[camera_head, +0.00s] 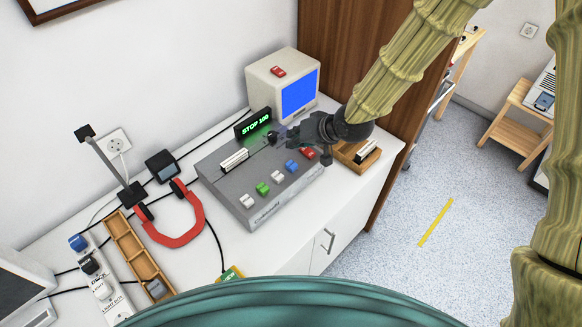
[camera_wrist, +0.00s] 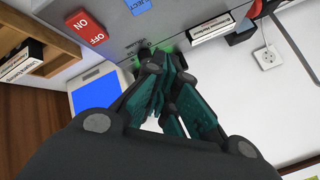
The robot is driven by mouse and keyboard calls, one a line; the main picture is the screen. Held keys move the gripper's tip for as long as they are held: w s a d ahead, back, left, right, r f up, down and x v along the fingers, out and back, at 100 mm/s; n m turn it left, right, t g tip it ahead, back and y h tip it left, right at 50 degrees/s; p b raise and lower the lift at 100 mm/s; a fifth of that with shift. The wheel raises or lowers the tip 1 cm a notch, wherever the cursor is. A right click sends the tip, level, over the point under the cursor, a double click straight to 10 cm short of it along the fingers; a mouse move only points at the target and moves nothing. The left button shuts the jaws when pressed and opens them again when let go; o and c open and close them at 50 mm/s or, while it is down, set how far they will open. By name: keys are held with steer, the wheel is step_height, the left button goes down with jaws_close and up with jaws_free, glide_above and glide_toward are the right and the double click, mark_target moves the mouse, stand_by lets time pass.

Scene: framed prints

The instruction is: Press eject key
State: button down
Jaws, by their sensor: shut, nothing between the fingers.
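A grey deck (camera_head: 236,191) with a row of coloured keys along its front lies on the white counter. The blue key (camera_head: 292,166) is the eject key; its lettered top is partly cut off at the top of the wrist view (camera_wrist: 137,5). The red on/off key (camera_head: 308,153) is right of it and also shows in the wrist view (camera_wrist: 86,27). My gripper (camera_head: 273,138) is shut and empty, its tips over the deck's back part near the lit display (camera_head: 254,124), away from the blue key. Whether the tips touch the deck, I cannot tell.
A small monitor with a blue screen (camera_head: 300,94) stands behind the deck. A wooden tray with cassettes (camera_head: 357,155) is to the right. A cassette (camera_head: 234,160) sits on the deck's left part. Red headphones (camera_head: 196,222) lie at left.

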mark_target(294, 162)
steer(key=shift+f+b, duration=1.5)
steer(key=shift+f, duration=1.3)
steer(key=shift+f, duration=0.15)
steer(key=shift+f, duration=0.25)
steer(key=shift+f+b, duration=0.55)
steer(key=shift+f, duration=0.3)
stand_by(0.5)
steer(key=shift+r, duration=0.2)
steer(key=shift+r+p, duration=1)
steer(key=shift+r, duration=0.1)
steer(key=shift+r+p, duration=1.85)
steer(key=shift+r, duration=0.7)
